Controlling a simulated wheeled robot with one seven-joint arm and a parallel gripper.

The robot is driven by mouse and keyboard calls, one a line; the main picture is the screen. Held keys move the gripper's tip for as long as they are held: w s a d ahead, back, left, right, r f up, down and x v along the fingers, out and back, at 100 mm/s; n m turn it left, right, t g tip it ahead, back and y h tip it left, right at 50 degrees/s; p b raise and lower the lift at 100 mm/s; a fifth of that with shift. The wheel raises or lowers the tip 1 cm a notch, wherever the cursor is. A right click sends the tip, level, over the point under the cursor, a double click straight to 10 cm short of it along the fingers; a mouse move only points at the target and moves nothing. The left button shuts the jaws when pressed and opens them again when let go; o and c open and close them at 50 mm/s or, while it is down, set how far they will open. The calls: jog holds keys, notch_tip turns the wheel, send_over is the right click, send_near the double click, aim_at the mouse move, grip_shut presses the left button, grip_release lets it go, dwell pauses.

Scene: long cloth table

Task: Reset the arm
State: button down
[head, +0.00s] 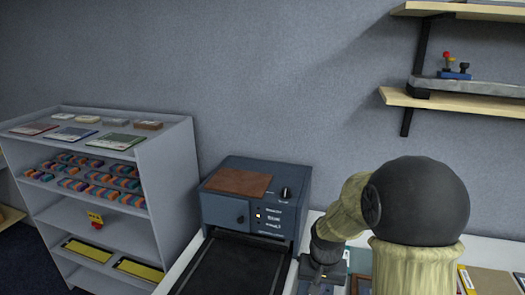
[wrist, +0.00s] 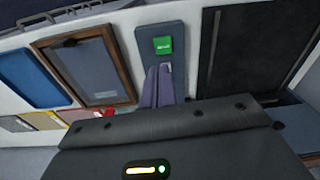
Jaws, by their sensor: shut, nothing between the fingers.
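My gripper (wrist: 158,72) shows in the wrist view as two purple-grey fingers pressed together with nothing between them. It is over a blue-grey plate (wrist: 152,36) that carries a green label (wrist: 163,45). I cannot tell whether the fingertips touch the plate. In the head view my arm reaches down at the right, and its wrist end (head: 322,262) is over the table just right of the blue-grey machine. The fingertips are not clear there.
The blue-grey machine (head: 247,214) has a dark bed (head: 232,268) in front. A grey shelf unit (head: 166,185) stands left. Wall shelves (head: 440,107) hang upper right. The wrist view shows a wood-framed panel (wrist: 88,70), a blue tray (wrist: 30,76) and a black panel (wrist: 255,55).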

jog(key=s+r+n+t, duration=0.1)
jog(key=s+r+n, duration=0.1)
jog(key=s, duration=0.9)
jog(key=shift+s+r+n+t, duration=0.2)
jog(key=shift+r+n+t, duration=0.15)
jog(key=shift+r, duration=0.4)
